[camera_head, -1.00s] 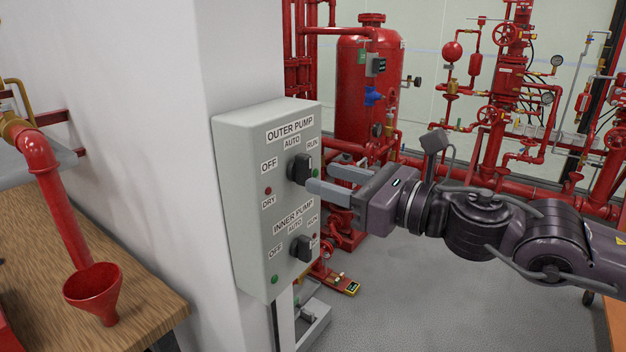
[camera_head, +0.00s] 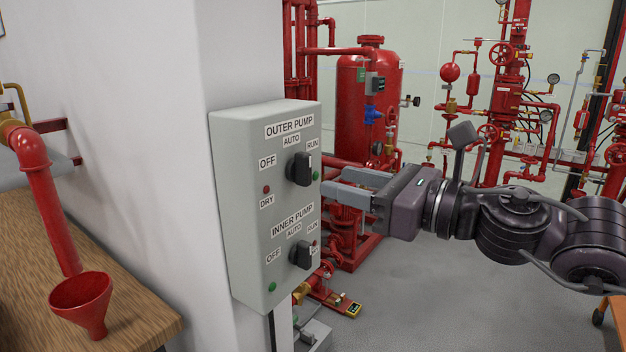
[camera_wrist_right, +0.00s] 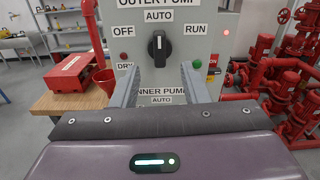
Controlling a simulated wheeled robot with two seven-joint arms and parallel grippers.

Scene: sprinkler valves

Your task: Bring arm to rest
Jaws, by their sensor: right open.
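My right gripper (camera_head: 343,186) is open and empty, just to the right of the grey pump control box (camera_head: 243,190). Its fingers point at the box, apart from the outer pump knob (camera_head: 299,169). The knob is black and its handle stands upright, toward AUTO. In the right wrist view the fingers (camera_wrist_right: 158,80) are spread, with the outer pump knob (camera_wrist_right: 159,48) beyond and between them. The inner pump knob (camera_head: 301,255) sits lower on the box. My left gripper is not in view.
A wooden table (camera_head: 128,296) with a red funnel (camera_head: 83,300) stands at the left. A white pillar (camera_head: 243,50) is behind the box. A red tank (camera_head: 362,90) and red pipework (camera_head: 507,97) stand behind my right arm. Grey floor is open at the lower right.

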